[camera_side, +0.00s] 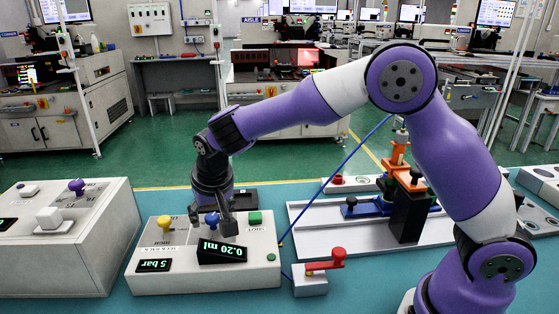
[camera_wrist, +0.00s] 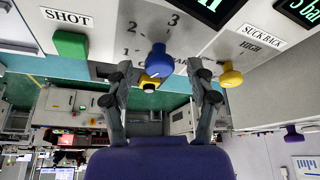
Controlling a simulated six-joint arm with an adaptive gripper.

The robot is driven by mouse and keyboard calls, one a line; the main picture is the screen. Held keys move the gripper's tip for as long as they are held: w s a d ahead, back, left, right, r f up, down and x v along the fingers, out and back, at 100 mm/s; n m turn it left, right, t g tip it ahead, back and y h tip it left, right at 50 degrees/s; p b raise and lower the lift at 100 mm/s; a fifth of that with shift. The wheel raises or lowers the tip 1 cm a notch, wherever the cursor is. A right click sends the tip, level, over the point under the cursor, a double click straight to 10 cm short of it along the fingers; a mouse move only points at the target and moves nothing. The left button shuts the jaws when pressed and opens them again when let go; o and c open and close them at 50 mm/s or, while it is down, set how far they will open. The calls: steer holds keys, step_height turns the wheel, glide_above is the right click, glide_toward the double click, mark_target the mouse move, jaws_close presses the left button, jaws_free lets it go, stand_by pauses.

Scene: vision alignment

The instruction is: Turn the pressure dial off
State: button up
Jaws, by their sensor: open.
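A white control box (camera_side: 145,278) stands on the bench. A blue dial (camera_side: 212,219) sits on it; in the wrist view this blue dial (camera_wrist: 158,60) has numbers 1, 2 and 3 around it, and its label is partly hidden. A yellow knob (camera_side: 165,223) sits on the same box; in the wrist view the yellow knob (camera_wrist: 231,77) is beside the SUCK BACK and HIGH labels. Which one is the pressure dial I cannot tell for sure. My gripper (camera_side: 220,222) is open close to the blue dial. In the wrist view its fingers (camera_wrist: 164,82) are either side of it, with no clear contact.
A green button (camera_side: 255,217) and displays reading 0.20 ml (camera_side: 222,252) and 5 bar (camera_side: 154,265) are on the box. Another box with a purple knob (camera_side: 76,186) stands left. A red-handled valve (camera_side: 325,262) and a white fixture plate (camera_side: 345,232) stand right.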

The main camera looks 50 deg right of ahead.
jaws_close()
steer(key=shift+d+n+y, duration=0.2)
steer(key=shift+n+y, duration=0.2)
steer(key=shift+n, duration=0.6)
steer(key=n, duration=0.2)
steer(key=shift+n+y, duration=0.3)
steer(key=shift+y, duration=0.1)
jaws_free()
steer(key=v, duration=1.2)
steer(key=shift+s, duration=0.3)
